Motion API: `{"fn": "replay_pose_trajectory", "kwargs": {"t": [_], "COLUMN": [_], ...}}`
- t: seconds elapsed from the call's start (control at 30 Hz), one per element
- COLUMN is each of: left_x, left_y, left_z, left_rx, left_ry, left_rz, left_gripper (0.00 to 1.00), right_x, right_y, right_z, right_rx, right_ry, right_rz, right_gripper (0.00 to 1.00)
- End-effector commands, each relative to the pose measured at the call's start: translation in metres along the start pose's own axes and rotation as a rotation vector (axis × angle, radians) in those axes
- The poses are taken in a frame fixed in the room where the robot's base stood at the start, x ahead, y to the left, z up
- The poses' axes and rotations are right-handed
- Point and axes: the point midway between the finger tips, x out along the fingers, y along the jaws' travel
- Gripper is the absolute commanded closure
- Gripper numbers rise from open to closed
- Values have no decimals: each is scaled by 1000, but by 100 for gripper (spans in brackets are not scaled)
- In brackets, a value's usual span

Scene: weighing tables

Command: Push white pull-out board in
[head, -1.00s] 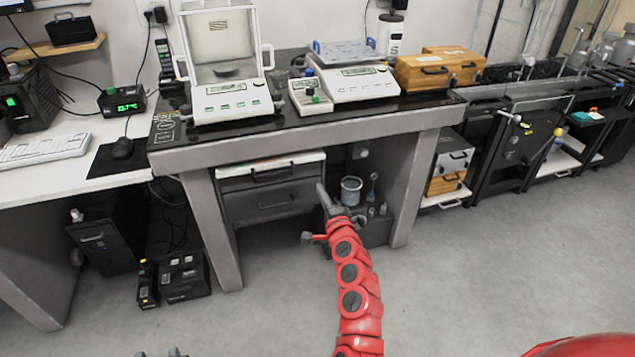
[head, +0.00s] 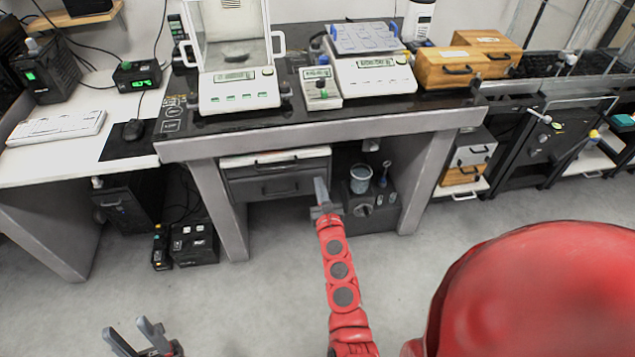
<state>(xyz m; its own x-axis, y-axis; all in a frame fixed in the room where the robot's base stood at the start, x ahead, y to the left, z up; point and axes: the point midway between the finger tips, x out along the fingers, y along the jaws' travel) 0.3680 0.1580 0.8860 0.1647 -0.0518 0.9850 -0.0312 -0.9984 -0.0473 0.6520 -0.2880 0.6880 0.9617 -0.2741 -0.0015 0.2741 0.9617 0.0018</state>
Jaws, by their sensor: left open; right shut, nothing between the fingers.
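The white pull-out board (head: 240,160) is a thin pale strip under the table top, above a grey drawer (head: 250,190). A dark handle is on its front, and only a narrow band of it shows below the table edge. My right gripper (head: 321,188) is shut and empty, at the end of the red arm. My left gripper (head: 130,338) is open and empty, low at the lower left, well away from the board.
The grey weighing table (head: 320,133) carries a glass-shielded balance (head: 238,88) and a flat balance (head: 372,76). Its legs flank the drawer. A bucket (head: 360,180) stands on a dark box right of my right gripper.

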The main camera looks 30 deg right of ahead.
Motion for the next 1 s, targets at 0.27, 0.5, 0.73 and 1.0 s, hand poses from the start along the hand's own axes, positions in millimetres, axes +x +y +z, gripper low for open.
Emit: {"fn": "replay_pose_trajectory", "kwargs": {"t": [0.27,0.5,0.73,1.0], "left_x": [-6,-13,-15,-15], "left_y": [0,1,1,1], "left_z": [1,2,2,2], "left_rx": [0,0,0,0], "left_ry": [0,0,0,0], "left_rz": [0,0,0,0], "left_gripper": [56,56,56,56], "right_x": [57,92,104,105], "right_y": [1,0,0,-1], "right_z": [0,0,2,2], "right_rx": [-6,-3,-3,-3], "right_ry": [-3,-3,-3,-2], "right_rz": [3,0,-1,-2], "right_gripper": [100,100,100,100]}}
